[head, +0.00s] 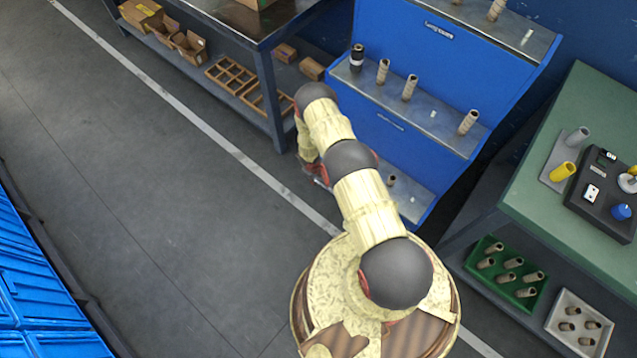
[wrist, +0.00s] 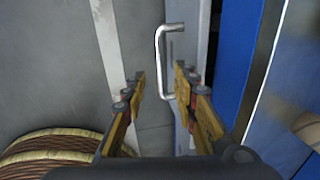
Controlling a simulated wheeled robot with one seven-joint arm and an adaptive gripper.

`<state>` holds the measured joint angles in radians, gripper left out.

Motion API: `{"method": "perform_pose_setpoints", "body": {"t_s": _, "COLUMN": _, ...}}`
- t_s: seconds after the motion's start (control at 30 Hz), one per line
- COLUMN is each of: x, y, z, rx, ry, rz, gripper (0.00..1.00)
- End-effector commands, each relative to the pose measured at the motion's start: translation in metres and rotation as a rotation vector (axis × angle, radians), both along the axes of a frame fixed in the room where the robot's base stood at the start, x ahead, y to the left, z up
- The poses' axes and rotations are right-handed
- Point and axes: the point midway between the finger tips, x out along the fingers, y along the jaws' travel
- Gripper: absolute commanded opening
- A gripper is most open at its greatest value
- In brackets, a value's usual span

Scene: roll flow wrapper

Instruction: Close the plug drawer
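A silver bar handle (wrist: 158,55) shows in the wrist view, fixed to the edge of a narrow grey and blue panel, which looks like the front of the plug drawer. My gripper (wrist: 160,76) is open, and the handle's bar lies between and ahead of its two fingertips. I cannot tell whether a finger touches it. In the head view, the blue cabinet (head: 375,145) has a low grey surface (head: 412,205) standing out at its bottom, with small tubes on it. My arm hides part of it and most of my gripper.
Cardboard tubes and a dark roll stand on the cabinet's middle shelf (head: 440,120). A green-topped bench (head: 540,205) is on the right, with a green bin (head: 475,262) and a white bin (head: 553,318) below. A dark table (head: 240,32) stands upper left.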

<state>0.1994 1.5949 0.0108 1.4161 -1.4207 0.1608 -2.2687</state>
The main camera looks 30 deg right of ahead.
Motion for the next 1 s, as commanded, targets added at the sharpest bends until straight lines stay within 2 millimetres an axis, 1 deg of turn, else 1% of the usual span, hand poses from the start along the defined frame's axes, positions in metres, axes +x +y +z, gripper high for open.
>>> {"method": "perform_pose_setpoints", "body": {"t_s": 0.03, "x": 0.0, "y": -0.001, "z": -0.013, "rx": 0.0, "ry": 0.001, "rz": 0.0, "gripper": 0.29}}
{"method": "perform_pose_setpoints", "body": {"t_s": 0.1, "x": 0.0, "y": -0.003, "z": -0.023, "rx": 0.0, "ry": 0.001, "rz": -0.001, "gripper": 0.29}}
{"method": "perform_pose_setpoints", "body": {"t_s": 0.2, "x": 0.001, "y": -0.006, "z": -0.035, "rx": 0.0, "ry": 0.0, "rz": -0.002, "gripper": 0.29}}
{"method": "perform_pose_setpoints", "body": {"t_s": 0.3, "x": 0.003, "y": -0.007, "z": -0.043, "rx": 0.0, "ry": 0.0, "rz": -0.002, "gripper": 0.29}}
{"method": "perform_pose_setpoints", "body": {"t_s": 0.43, "x": 0.003, "y": -0.008, "z": -0.046, "rx": 0.0, "ry": 0.0, "rz": -0.002, "gripper": 0.29}}
{"method": "perform_pose_setpoints", "body": {"t_s": 0.67, "x": 0.003, "y": -0.008, "z": -0.046, "rx": 0.0, "ry": 0.0, "rz": -0.002, "gripper": 0.29}}
{"method": "perform_pose_setpoints", "body": {"t_s": 1.0, "x": 0.003, "y": -0.008, "z": -0.046, "rx": 0.0, "ry": 0.0, "rz": -0.002, "gripper": 0.1}}
